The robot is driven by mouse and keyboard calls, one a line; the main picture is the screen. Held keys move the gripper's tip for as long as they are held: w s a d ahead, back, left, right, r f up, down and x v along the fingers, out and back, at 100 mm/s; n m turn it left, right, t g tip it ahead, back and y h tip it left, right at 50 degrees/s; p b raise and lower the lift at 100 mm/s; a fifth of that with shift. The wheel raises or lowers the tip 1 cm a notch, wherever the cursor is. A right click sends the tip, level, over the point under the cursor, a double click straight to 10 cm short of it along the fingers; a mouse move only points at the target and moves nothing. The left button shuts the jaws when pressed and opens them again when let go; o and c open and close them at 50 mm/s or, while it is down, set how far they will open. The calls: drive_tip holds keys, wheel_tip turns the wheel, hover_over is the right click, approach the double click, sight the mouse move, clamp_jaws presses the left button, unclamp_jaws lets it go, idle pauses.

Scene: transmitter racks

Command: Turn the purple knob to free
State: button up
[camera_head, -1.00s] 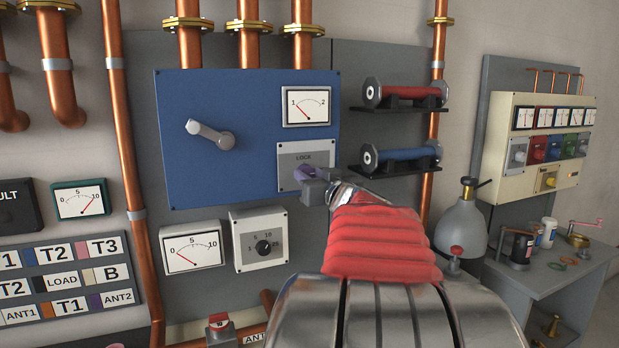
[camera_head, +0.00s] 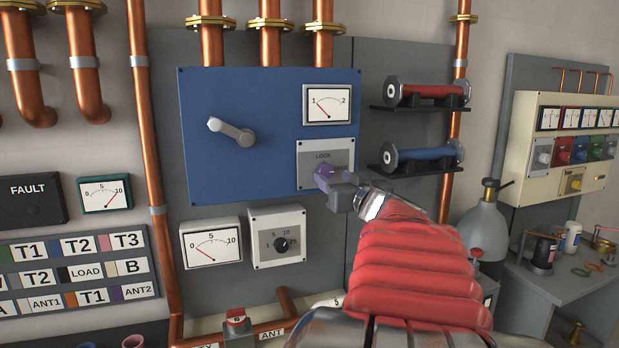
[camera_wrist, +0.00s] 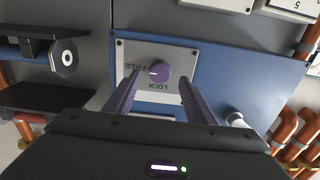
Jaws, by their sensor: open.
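The purple knob (camera_wrist: 161,72) sits on a light grey plate with the words LOCK and FREE, upside down in the wrist view. The white mark on the knob points left there, toward the word FREE. In the head view the knob (camera_head: 324,172) is partly hidden behind my gripper (camera_head: 338,190). My gripper (camera_wrist: 159,82) is open, with one purple-grey finger on each side of the knob and gaps between them and it. The plate (camera_head: 312,180) is at the lower right of the blue panel (camera_head: 240,165).
A grey lever (camera_head: 232,131) and a gauge (camera_head: 327,104) are on the blue panel. Red (camera_head: 432,92) and blue (camera_head: 425,154) cylinders stick out on shelves to its right. A dial box (camera_head: 277,237) is below. A copper pipe (camera_head: 150,150) runs down the left side.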

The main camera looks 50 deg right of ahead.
drive_tip(key=v, duration=1)
drive_tip(key=shift+f, duration=0.15)
